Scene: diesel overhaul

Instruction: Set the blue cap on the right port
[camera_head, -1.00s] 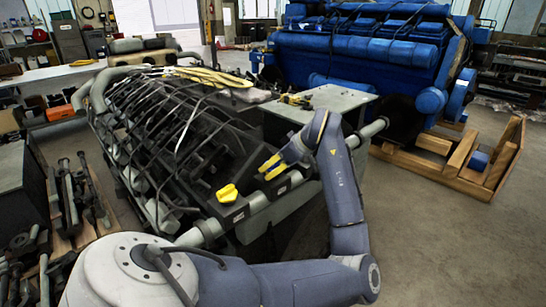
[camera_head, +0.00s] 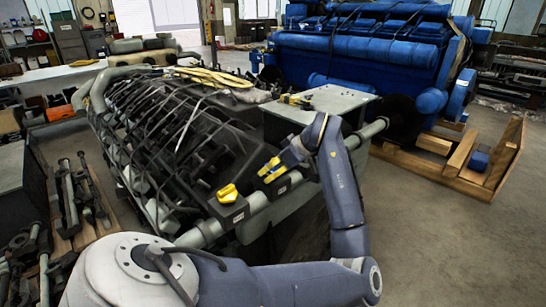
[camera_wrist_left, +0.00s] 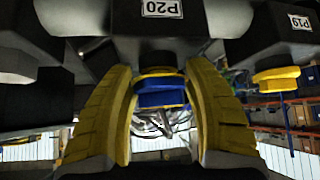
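I cannot tell whether the cap touches the port. A yellow cap (camera_head: 228,194) sits on the neighbouring block to the left; it also shows by the P19 label in the left wrist view (camera_wrist_left: 277,80). My right gripper is not in view.
The dark engine (camera_head: 180,140) with bent rods fills the left middle. A thick grey pipe (camera_head: 258,198) runs along its near side. A blue engine (camera_head: 360,55) on a wooden cradle stands behind. Loose parts lie on the left (camera_head: 70,200). The floor at right is open.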

